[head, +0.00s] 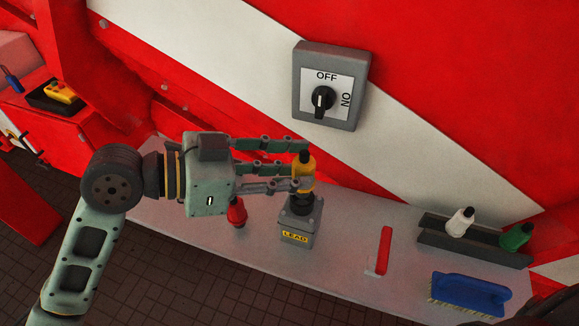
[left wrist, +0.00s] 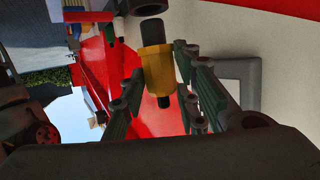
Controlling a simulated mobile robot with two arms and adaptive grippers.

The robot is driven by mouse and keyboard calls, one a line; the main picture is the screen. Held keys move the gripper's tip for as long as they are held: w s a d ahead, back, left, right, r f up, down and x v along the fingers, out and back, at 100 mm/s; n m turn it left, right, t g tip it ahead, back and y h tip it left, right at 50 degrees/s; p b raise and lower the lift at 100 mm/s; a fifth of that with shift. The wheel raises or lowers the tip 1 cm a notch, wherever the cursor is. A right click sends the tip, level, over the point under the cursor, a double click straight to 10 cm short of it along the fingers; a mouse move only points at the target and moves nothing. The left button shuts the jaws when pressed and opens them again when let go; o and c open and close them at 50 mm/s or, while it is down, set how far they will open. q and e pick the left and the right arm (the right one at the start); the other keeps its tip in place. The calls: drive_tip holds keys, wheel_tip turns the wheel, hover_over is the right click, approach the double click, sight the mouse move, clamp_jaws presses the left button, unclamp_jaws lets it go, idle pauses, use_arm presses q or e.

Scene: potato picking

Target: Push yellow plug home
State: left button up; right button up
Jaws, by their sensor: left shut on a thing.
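The yellow plug (head: 305,177) has a black top and stands roughly upright at the grey box marked LEAD (head: 299,238). The black collar (head: 305,204) on the box is directly below the plug; I cannot tell how deep the plug sits in it. My left gripper (head: 303,168) comes in from the left and is shut on the plug. In the left wrist view the yellow plug (left wrist: 157,70) lies between the fingers of my left gripper (left wrist: 160,78), with black at both ends. My right gripper does not show.
A red plug (head: 237,212) stands left of the box. An OFF/ON switch (head: 323,100), pointing to OFF, is on the wall above.

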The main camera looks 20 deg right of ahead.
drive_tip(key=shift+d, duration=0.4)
use_arm(q)
drive_tip(key=shift+f, duration=0.15)
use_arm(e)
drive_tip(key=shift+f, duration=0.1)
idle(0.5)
use_arm(q)
drive_tip(key=shift+f+b, duration=0.35)
drive_tip(key=shift+b, duration=0.05)
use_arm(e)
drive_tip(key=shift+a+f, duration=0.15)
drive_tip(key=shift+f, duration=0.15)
use_arm(q)
drive_tip(key=shift+f, duration=0.3)
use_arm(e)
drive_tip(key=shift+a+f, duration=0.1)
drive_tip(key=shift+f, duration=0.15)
use_arm(q)
drive_tip(key=shift+f+b, duration=0.95)
drive_tip(key=shift+b, duration=0.05)
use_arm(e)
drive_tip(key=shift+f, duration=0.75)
use_arm(q)
drive_tip(key=o, duration=1.2)
drive_tip(key=shift+o, duration=0.2)
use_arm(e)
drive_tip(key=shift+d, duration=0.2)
